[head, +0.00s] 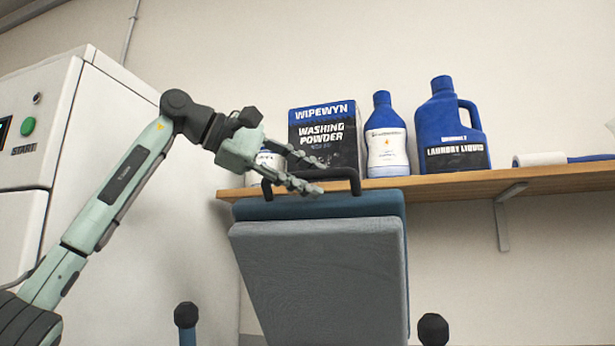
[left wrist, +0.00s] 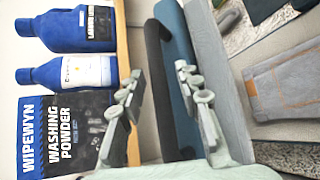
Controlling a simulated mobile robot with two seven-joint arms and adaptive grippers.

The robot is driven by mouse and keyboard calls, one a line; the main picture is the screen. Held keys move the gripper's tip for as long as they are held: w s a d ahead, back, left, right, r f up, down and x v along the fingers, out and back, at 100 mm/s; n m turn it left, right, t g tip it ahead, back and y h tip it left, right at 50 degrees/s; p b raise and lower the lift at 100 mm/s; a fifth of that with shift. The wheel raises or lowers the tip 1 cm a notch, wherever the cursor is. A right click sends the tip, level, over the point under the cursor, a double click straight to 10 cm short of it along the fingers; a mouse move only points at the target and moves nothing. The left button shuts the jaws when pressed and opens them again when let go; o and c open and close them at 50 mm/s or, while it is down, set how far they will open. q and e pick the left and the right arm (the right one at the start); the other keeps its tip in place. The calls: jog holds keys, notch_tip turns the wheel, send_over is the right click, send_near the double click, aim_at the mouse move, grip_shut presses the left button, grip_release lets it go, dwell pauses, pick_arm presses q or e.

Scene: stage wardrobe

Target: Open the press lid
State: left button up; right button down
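The press lid (head: 318,275) stands raised and steeply tilted, its grey padded face toward me and its blue shell behind. The lid also shows edge-on in the left wrist view (left wrist: 222,75). A black handle (head: 345,181) runs along its top edge; in the left wrist view the handle (left wrist: 160,90) lies between my finger lines. My left gripper (head: 318,176) is at the handle with its fingers spread apart, one on each side. I cannot tell whether either finger touches it. My right gripper is in neither view.
A wooden shelf (head: 460,184) behind the lid holds a washing powder box (head: 325,135), a blue-and-white bottle (head: 387,140) and a laundry liquid jug (head: 450,130). A white machine (head: 95,150) stands at left. Grey trousers (left wrist: 285,85) lie beyond the lid in the left wrist view.

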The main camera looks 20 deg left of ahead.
pick_arm(q)
jog(key=v, duration=1.2)
jog(key=shift+f, duration=0.1)
dwell(0.4)
